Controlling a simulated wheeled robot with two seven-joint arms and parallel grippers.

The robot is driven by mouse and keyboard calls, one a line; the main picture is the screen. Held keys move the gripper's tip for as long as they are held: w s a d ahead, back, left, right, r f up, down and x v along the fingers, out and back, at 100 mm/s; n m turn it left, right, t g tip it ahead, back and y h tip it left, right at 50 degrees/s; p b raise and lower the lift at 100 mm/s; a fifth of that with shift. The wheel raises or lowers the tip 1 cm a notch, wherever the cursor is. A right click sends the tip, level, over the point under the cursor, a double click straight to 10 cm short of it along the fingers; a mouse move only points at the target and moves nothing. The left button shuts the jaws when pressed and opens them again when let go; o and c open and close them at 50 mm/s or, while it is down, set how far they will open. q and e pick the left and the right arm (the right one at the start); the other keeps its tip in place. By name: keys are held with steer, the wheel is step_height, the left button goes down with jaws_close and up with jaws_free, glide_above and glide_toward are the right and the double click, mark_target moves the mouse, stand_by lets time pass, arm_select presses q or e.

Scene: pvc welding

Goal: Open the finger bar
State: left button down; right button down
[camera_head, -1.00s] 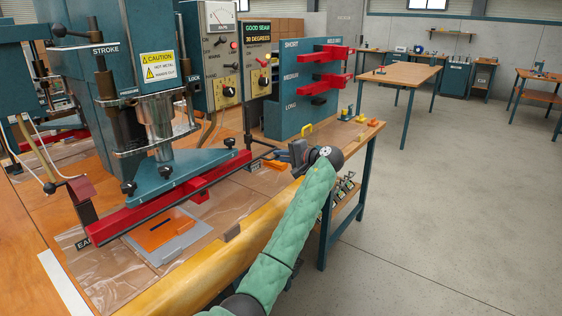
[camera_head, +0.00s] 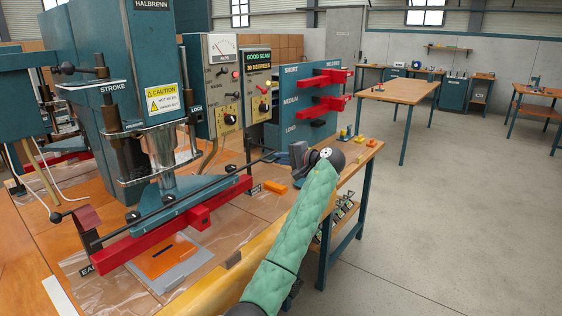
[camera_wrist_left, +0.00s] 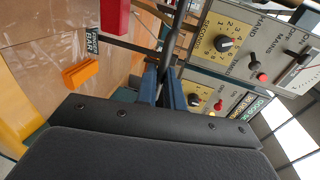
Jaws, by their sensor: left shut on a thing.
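The finger bar (camera_head: 220,181) is a thin black rod on the front of the blue press. It slants across the blue foot, raised clear above the red bar (camera_head: 205,217). Its left end meets a dark red bracket (camera_head: 87,218). The exact contact is partly hidden by the gripper body. My right gripper is not in view.
The control panel (camera_head: 230,85) with dials and knobs stands close behind the gripper. An orange block (camera_head: 275,187) lies on the bench below. A grey plate with an orange sheet (camera_head: 163,255) lies before the red bar. The floor (camera_head: 440,230) at right is clear.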

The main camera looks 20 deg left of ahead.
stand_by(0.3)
arm_select(q)
steer(key=c, duration=1.5)
jaws_free()
steer(key=shift+d, duration=0.1)
